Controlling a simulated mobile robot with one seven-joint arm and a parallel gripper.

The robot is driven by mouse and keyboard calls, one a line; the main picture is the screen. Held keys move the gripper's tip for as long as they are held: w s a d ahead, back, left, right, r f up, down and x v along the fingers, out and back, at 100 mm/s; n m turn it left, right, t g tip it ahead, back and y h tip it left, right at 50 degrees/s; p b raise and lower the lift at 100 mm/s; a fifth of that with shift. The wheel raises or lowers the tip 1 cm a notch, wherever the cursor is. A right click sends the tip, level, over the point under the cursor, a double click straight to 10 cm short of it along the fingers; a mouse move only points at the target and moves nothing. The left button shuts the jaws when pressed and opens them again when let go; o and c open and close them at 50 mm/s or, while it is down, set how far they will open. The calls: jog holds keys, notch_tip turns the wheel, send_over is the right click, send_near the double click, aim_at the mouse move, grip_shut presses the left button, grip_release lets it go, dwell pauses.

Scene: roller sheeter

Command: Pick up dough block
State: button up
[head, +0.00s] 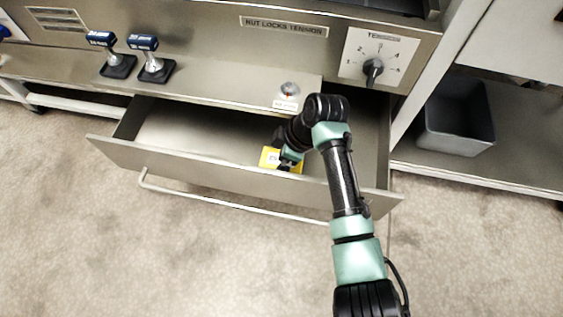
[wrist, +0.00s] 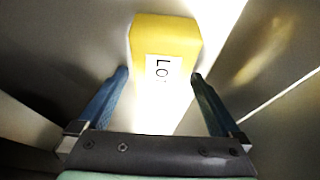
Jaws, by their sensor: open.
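The dough block looks to be the yellow block (wrist: 165,38) with a white label whose letters are partly readable as "LO". It lies inside the open metal drawer (head: 180,155); in the head view the yellow block (head: 268,158) is partly hidden by my gripper. My gripper (wrist: 160,82) is open in the wrist view, its two blue fingers apart. The block is ahead of the fingertips, its near end roughly at the gap between them. I cannot tell whether either finger touches it. In the head view my gripper (head: 288,160) reaches down into the drawer.
The drawer's front panel and bar handle (head: 230,207) stand between my base and the block. The counter ledge (head: 210,85) with two blue-topped levers overhangs the drawer's back. A grey bin (head: 458,118) stands on the right lower shelf. The left part of the drawer is empty.

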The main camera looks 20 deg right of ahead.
jog(key=c, duration=1.5)
grip_shut()
jog(key=shift+r, duration=0.1)
